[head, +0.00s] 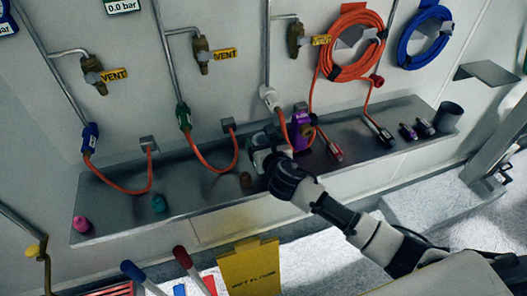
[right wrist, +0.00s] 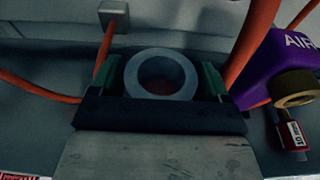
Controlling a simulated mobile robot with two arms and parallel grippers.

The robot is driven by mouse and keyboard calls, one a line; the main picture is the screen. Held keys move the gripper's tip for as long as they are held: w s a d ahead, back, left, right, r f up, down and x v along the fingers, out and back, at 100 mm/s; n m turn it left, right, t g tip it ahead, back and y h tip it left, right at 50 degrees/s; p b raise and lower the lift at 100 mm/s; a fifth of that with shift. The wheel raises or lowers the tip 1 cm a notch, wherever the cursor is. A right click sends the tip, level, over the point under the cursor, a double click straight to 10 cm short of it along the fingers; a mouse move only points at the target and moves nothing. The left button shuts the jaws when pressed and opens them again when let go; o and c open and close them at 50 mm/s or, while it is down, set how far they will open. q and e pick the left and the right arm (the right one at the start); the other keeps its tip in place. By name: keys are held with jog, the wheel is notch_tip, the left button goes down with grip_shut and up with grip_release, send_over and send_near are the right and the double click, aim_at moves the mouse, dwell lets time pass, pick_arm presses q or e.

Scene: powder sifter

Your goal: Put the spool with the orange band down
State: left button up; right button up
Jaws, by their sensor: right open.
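My right gripper (head: 263,146) is low at the middle of the metal shelf (head: 203,183). In the right wrist view its two fingers (right wrist: 160,80) stand open, one on each side of a round grey piece (right wrist: 134,75) with a hollow, reddish middle. This piece looks like the spool and seems upright. An orange band on it cannot be made out, and its lower part is hidden behind the gripper. I cannot tell whether the fingers touch it. My left gripper is not in view.
Just right of the gripper is a purple AIR-labelled piece (head: 302,131) with a tan ring. Orange hoses (head: 216,166) hang close by on the left. A dark cup (head: 447,117) stands at the right end.

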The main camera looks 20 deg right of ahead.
jog(key=shift+r, duration=0.1)
jog(key=c, duration=0.9)
